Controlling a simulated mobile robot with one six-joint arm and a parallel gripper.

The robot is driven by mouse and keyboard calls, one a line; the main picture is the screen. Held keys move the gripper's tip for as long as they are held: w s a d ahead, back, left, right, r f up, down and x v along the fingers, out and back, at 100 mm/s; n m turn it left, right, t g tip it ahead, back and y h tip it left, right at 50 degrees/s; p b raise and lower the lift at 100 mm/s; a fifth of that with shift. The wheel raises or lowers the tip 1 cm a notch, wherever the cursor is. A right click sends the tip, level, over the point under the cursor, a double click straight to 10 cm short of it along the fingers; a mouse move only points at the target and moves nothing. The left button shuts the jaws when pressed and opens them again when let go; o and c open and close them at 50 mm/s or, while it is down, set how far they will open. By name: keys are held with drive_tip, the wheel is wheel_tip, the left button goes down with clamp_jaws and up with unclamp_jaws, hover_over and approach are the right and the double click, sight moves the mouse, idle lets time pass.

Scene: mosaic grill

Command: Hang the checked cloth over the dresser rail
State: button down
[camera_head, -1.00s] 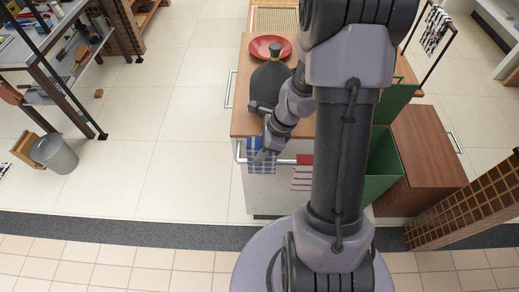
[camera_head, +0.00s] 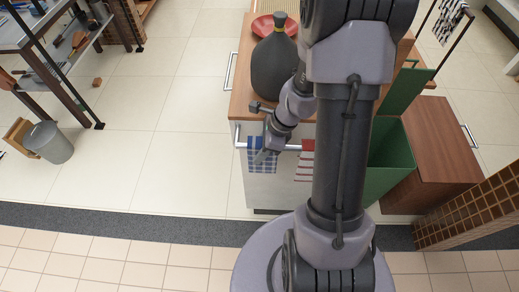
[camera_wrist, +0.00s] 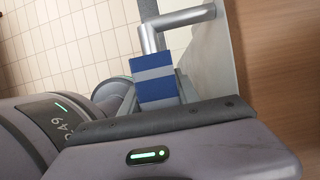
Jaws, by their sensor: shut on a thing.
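The blue and white checked cloth (camera_head: 256,163) hangs at the left part of the dresser rail (camera_head: 293,148), and its upper part appears to lie over the bar. My gripper (camera_head: 270,150) is shut on the cloth at the front of the rail. In the wrist view the cloth (camera_wrist: 155,85) shows as a blue and grey-white folded piece below the rail's corner (camera_wrist: 150,35).
A red-striped cloth (camera_head: 305,165) hangs on the same rail to the right, partly behind my arm. A dark vase (camera_head: 274,70) and red bowl (camera_head: 265,24) stand on the dresser top (camera_head: 240,98). A green bin (camera_head: 392,160) stands right.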

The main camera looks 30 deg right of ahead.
drive_tip(key=shift+f, duration=0.15)
drive_tip(key=c, duration=0.8)
unclamp_jaws()
drive_tip(key=p+v, duration=0.9)
drive_tip(key=v, duration=0.9)
drive_tip(key=a+r+n+t+h+b, duration=0.1)
drive_tip(key=a+r+n+b, duration=0.1)
drive_tip(key=a+r+n, duration=0.8)
drive_tip(key=s+a+r+n, duration=0.1)
drive_tip(key=s+a+n, duration=0.2)
drive_tip(key=s+a+r+n+t+b, duration=0.1)
drive_tip(key=s+a+r+n, duration=0.1)
drive_tip(key=a+n, duration=0.1)
drive_tip(key=s+a+r+n+t, duration=0.1)
drive_tip(key=s+a+n, duration=0.2)
drive_tip(key=n, duration=0.1)
drive_tip(key=shift+s+a+r+n+h+b, duration=0.3)
drive_tip(key=shift+r+b, duration=0.1)
